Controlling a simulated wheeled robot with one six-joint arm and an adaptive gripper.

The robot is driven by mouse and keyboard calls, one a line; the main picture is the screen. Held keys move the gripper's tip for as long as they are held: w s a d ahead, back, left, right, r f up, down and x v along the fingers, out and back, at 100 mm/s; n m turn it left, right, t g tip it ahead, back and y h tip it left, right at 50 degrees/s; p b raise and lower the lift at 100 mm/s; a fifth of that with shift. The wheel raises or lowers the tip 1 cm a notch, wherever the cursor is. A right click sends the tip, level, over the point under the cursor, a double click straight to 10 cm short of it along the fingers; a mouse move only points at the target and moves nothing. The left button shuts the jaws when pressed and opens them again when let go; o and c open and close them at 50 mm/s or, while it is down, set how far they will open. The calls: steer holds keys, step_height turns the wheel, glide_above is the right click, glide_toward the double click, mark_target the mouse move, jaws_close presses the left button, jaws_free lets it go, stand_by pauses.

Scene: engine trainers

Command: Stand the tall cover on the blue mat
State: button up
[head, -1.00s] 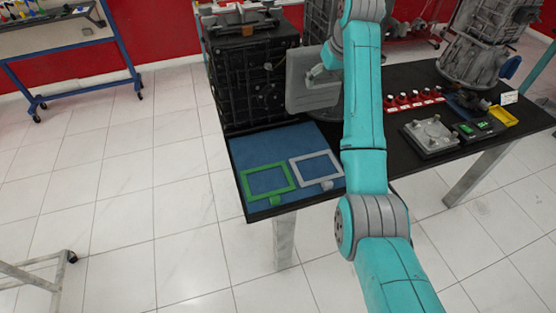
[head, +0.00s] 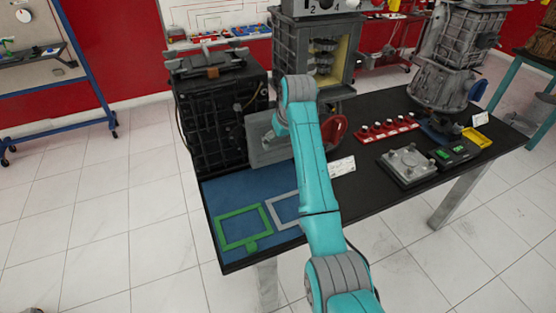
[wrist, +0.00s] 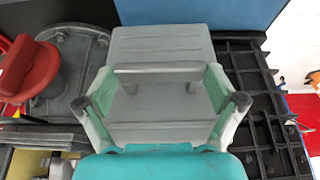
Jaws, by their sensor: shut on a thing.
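The tall cover is a flat grey plate (head: 262,145) with a bar handle, seen in the wrist view (wrist: 160,45). My gripper (wrist: 158,85) is shut on the cover's handle, a finger at each end. In the head view the cover appears upright at the back of the blue mat (head: 222,192), in front of the black engine block. My arm hides its right part, and I cannot tell whether its lower edge touches the mat. My fingers are hidden in the head view.
A green frame outline (head: 218,232) and a grey frame outline (head: 275,210), partly behind my arm, lie on the mat. The black block (head: 222,115) stands behind it. A red knob (head: 333,128), white card (head: 341,166) and grey plate with knobs (head: 407,165) are to the right.

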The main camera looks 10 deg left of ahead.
steer(key=shift+f, duration=2.9)
steer(key=o, duration=1.5)
steer(key=shift+f, duration=0.1)
steer(key=shift+c, duration=0.2)
steer(key=v, duration=1.2)
steer(key=shift+s, duration=0.1)
